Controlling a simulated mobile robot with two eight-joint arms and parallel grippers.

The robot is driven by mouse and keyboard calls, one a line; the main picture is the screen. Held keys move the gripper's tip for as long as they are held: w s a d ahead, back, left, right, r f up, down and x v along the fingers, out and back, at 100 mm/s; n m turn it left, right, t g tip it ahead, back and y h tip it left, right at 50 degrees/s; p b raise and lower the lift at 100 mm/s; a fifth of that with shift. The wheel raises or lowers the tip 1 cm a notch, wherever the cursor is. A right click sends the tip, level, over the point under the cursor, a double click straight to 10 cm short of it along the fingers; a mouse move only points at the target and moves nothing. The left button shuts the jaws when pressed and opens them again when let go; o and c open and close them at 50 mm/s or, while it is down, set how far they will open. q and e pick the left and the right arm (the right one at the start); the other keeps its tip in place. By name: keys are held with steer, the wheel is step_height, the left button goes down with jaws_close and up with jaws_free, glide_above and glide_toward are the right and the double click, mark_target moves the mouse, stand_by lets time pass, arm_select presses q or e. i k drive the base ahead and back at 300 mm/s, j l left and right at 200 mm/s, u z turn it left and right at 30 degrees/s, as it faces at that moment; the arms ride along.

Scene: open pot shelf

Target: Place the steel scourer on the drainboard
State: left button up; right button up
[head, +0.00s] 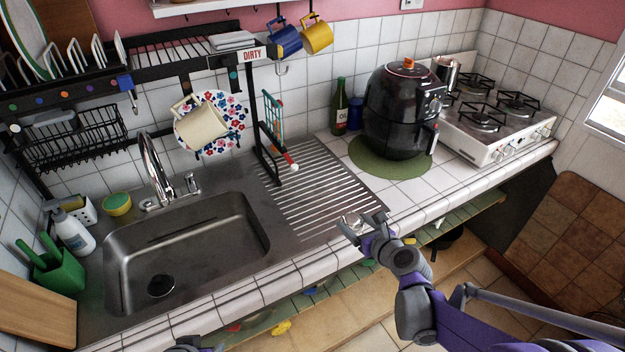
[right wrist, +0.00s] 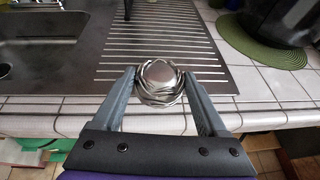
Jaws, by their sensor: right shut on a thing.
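The steel scourer (right wrist: 160,82) is a round coil of shiny metal, held between the fingers of my right gripper (right wrist: 158,92) in the right wrist view. In the head view the scourer (head: 352,222) is small and bright at the tip of my right gripper (head: 362,231). It is over or beside the front right part of the drainboard; I cannot tell whether it touches. The drainboard (head: 322,193) is a ridged steel surface right of the sink, and it also shows in the right wrist view (right wrist: 130,40). Only a bit of my left gripper (head: 190,345) shows at the bottom edge.
The steel sink (head: 190,250) lies left of the drainboard. A black rack leg (head: 262,165) stands at the drainboard's back left. A black air fryer (head: 400,110) on a green mat (head: 375,165) stands to the right. The drainboard's middle is clear.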

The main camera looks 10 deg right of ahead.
mark_target(329, 205)
steer(key=i+l, duration=0.15)
steer(key=l, duration=0.3)
steer(key=i+l+u, duration=0.1)
steer(key=l, duration=0.3)
steer(key=i+l, duration=0.15)
steer(key=l, duration=0.3)
steer(key=i+l+u, duration=0.1)
steer(key=l, duration=0.35)
